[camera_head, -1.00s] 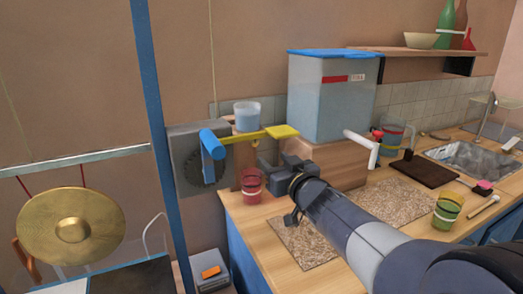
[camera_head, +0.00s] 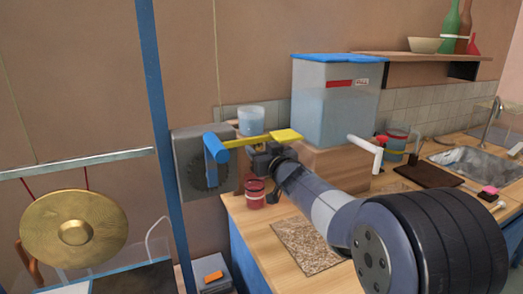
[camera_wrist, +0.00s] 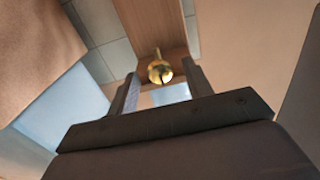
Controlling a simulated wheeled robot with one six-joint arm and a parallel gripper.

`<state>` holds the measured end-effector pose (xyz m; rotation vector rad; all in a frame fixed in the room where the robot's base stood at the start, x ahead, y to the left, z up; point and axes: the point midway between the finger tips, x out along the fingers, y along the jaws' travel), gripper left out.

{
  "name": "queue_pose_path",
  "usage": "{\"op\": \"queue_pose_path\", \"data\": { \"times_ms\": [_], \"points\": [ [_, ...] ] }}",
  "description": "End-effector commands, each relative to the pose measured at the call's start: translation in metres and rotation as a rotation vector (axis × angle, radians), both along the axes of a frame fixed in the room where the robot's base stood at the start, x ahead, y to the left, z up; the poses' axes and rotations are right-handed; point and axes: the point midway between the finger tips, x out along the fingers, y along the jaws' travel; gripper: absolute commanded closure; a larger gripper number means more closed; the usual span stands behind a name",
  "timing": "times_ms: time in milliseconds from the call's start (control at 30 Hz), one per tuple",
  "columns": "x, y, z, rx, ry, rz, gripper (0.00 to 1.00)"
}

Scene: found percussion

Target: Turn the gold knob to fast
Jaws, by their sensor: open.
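The gold knob (camera_wrist: 160,71) shows in the wrist view as a small, shiny, rounded piece on a brown wooden surface. It appears between my two open fingers, with space on both sides, and I see no contact. How far it is beyond the fingertips is hard to tell. In the head view my gripper (camera_head: 257,163) is beside the wooden post, just under the yellow arm (camera_head: 257,140), and hides the knob. No speed marking is readable.
A blue handle (camera_head: 215,148) and grey box (camera_head: 187,160) stand left of my gripper. A red cup (camera_head: 255,198) sits below it on the counter. A clear tank (camera_head: 330,105) on a wooden block stands to the right. A gong (camera_head: 73,231) hangs at left.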

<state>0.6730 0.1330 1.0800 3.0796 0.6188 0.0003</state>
Motion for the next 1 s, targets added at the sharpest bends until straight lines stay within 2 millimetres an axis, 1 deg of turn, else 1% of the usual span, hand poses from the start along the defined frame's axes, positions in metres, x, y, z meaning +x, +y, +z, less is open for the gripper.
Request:
{"op": "queue_pose_path", "data": {
  "times_ms": [100, 133, 633, 667, 867, 1000],
  "points": [
    [-0.0002, -0.0001, 0.0, 0.0, 0.0, 0.0, 0.52],
    [-0.0002, -0.0001, 0.0, 0.0, 0.0, 0.0, 0.53],
    [-0.0004, -0.0003, 0.0, 0.0, 0.0, 0.0, 0.94],
    [-0.0004, -0.0003, 0.0, 0.0, 0.0, 0.0, 0.96],
    [-0.0004, -0.0003, -0.0003, -0.013, -0.005, 0.0, 0.96],
    [-0.0004, -0.0003, -0.0006, -0.053, -0.022, -0.001, 0.96]
  ]
}}
